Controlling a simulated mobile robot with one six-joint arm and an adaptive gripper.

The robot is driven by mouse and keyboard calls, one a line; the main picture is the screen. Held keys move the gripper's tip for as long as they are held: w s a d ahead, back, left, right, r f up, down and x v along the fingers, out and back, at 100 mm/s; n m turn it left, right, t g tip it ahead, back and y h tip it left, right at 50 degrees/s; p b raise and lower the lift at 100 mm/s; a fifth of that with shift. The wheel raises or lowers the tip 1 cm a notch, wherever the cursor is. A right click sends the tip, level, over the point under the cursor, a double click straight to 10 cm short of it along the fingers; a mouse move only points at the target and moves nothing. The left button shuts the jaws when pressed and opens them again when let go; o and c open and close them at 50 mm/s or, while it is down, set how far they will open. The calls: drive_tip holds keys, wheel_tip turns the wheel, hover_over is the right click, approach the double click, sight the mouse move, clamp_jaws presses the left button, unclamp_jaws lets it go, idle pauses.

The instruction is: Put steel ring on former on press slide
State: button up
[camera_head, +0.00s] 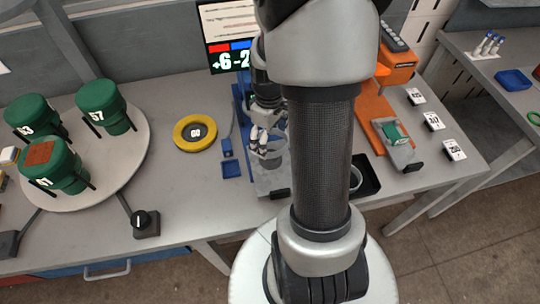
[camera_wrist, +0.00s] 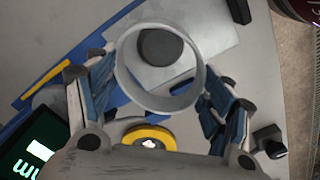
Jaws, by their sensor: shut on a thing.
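My gripper (camera_head: 263,137) is shut on the steel ring (camera_wrist: 165,105), with one finger at each side of it in the wrist view. The ring is a plain grey band; in the head view (camera_head: 268,154) it shows below my fingers. The dark round former (camera_wrist: 160,47) shows through the ring's opening in the wrist view, off-centre towards the top. The ring looks to be held above the former; the size of the gap is unclear. The press slide (camera_head: 268,185) is a grey metal plate under them. My arm hides part of the press in the head view.
A yellow-rimmed disc (camera_head: 195,133) lies left of the blue press frame (camera_head: 241,110). A turntable (camera_head: 133,150) with green-lidded containers stands at the left. An orange press (camera_head: 375,110), a black tray (camera_head: 368,178) and number cards stand right. Bare table lies between turntable and disc.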

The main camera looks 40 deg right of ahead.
wheel_tip(320, 180, down, 8)
drive_tip(key=shift+r+b, duration=0.2)
drive_tip(key=shift+b, duration=0.85)
drive_tip(key=shift+r, duration=0.1)
drive_tip(key=o, duration=0.7)
drive_tip(key=shift+f, duration=0.2)
drive_tip(key=o, duration=0.5)
drive_tip(key=shift+c, duration=0.2)
drive_tip(key=shift+r, duration=0.1)
